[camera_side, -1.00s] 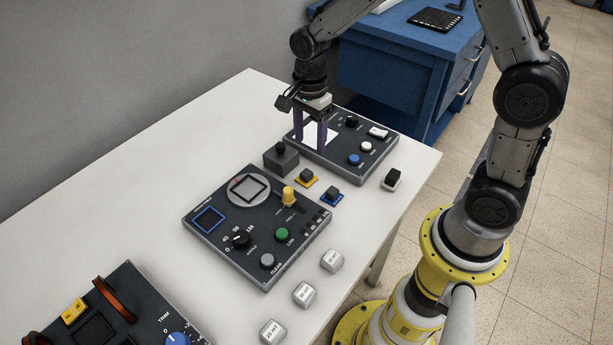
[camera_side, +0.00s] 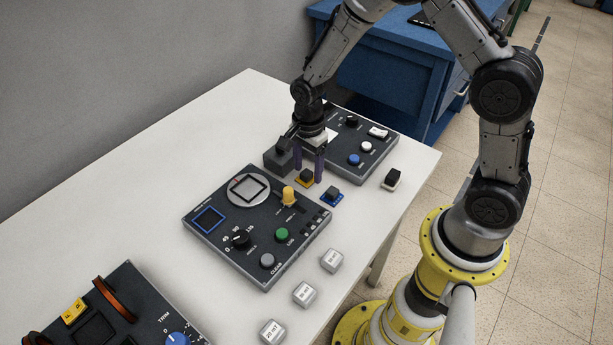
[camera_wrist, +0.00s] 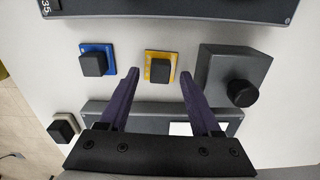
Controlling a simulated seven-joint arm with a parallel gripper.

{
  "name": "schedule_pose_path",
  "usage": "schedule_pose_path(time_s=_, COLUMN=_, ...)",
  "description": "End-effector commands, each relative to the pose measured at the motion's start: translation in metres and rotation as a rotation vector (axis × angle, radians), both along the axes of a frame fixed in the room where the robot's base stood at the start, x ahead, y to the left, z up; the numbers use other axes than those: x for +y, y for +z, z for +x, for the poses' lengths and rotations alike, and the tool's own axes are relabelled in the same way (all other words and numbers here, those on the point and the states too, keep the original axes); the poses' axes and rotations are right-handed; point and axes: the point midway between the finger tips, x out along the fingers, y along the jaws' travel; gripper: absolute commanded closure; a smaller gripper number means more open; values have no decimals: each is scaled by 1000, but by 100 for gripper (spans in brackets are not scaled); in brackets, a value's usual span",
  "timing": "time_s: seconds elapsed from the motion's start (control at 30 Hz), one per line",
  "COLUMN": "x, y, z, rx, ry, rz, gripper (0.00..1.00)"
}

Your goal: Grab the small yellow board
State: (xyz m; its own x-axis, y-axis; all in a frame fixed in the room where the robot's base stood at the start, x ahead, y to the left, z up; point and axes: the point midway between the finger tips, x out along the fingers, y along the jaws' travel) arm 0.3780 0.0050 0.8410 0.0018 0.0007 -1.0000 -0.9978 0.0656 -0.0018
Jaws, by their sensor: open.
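The small yellow board (camera_side: 304,180) lies on the white table with a black block on top. It also shows in the wrist view (camera_wrist: 160,66), upper middle, in line with the gap between my fingers. My gripper (camera_side: 309,172) is open and low over the board in the side view, its purple fingers to either side. In the wrist view my gripper's fingertips (camera_wrist: 160,73) reach about the board's level in the picture, with nothing between them touching. I cannot tell the exact height of the tips above the table.
A dark grey box with a black knob (camera_side: 281,158) stands close left of the yellow board. A small blue board (camera_side: 332,197) lies to its right. A control panel (camera_side: 258,250) is in front, another panel (camera_side: 372,142) behind. A black-and-white switch (camera_side: 393,179) sits near the table edge.

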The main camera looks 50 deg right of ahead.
Motion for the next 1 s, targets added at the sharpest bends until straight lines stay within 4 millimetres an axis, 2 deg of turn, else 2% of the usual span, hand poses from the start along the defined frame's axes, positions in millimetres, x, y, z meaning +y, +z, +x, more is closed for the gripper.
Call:
schedule_pose_path(time_s=0.07, x=0, y=0, z=0, rx=0, ry=0, rz=0, gripper=35)
schedule_pose_path(time_s=0.4, x=0, y=0, z=0, rx=1, ry=0, rz=0, gripper=96)
schedule_pose_path(time_s=0.43, x=0, y=0, z=0, rx=1, ry=0, rz=0, gripper=100)
schedule_pose_path(time_s=0.83, x=0, y=2, z=0, rx=0, ry=0, rz=0, gripper=100)
schedule_pose_path(time_s=1.0, x=0, y=10, z=1, rx=-1, ry=0, rz=0, gripper=100)
